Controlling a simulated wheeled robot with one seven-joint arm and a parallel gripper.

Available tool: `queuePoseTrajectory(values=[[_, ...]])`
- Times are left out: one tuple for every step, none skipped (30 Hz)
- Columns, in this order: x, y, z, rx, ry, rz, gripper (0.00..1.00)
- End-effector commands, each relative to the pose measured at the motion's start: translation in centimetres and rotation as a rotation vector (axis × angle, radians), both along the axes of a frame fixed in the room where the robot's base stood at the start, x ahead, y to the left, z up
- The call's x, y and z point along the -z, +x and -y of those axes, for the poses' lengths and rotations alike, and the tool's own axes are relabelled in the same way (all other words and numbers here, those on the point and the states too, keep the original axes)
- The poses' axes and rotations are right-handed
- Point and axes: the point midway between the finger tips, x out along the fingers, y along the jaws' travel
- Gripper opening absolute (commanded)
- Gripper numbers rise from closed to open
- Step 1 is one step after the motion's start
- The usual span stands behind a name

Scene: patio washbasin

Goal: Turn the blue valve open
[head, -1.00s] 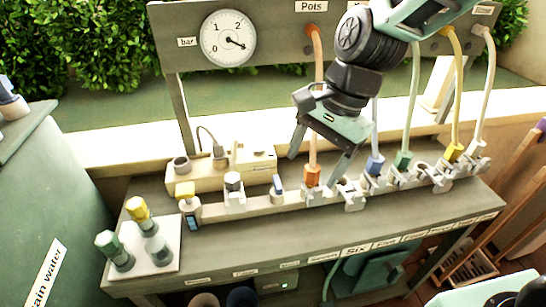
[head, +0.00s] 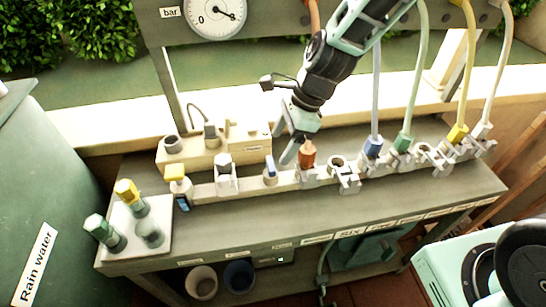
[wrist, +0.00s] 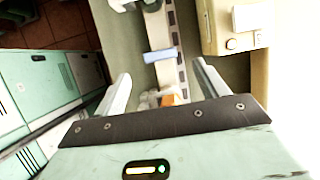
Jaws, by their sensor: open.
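The blue valve (head: 269,165) has a small blue lever handle on a white body on the pale rail along the bench. In the wrist view the blue handle (wrist: 158,56) lies crosswise just beyond the fingertips, roughly between their lines. My gripper (head: 281,148) is open and empty, angled down just above and to the right of the blue valve. Its two fingers also show in the wrist view (wrist: 162,73), spread apart with nothing held. I cannot tell the exact height gap to the handle.
An orange hose connector (head: 307,155) stands close right of the valve. A white valve (head: 226,172) and a yellow-capped one (head: 177,178) are to the left. A cream box (head: 240,150) sits behind. Blue (head: 373,148) and green (head: 403,143) hose connectors stand farther right.

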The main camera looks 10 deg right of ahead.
Motion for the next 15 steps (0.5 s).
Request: queuePoseTrajectory(values=[[1.1, -0.1, -0.5, -0.002, 0.0, -0.006, 0.73], [1.6, -0.1, -0.7, -0.002, 0.0, -0.006, 0.73], [2.3, -0.1, -0.9, -0.002, 0.0, -0.005, 0.73], [2.7, -0.1, -1.1, -0.003, 0.0, -0.004, 0.73], [3.2, -0.1, -1.3, -0.002, 0.0, -0.003, 0.73], [3.7, -0.1, -1.6, -0.003, 0.0, -0.003, 0.73], [4.0, -0.1, -1.7, -0.003, 0.0, -0.002, 0.73], [4.4, -0.1, -1.9, -0.003, 0.0, -0.002, 0.73], [4.7, -0.1, -2.0, -0.003, 0.0, -0.001, 0.73], [5.0, 0.0, -2.1, -0.003, 0.0, -0.001, 0.73], [5.2, 0.0, -2.2, -0.002, 0.0, 0.0, 0.73], [5.4, 0.0, -2.3, -0.002, 0.0, 0.0, 0.73], [5.5, 0.0, -2.3, -0.002, 0.0, 0.0, 0.73], [5.6, 0.0, -2.4, -0.002, 0.0, 0.0, 0.73], [5.7, 0.0, -2.4, -0.002, 0.0, 0.001, 0.73]])
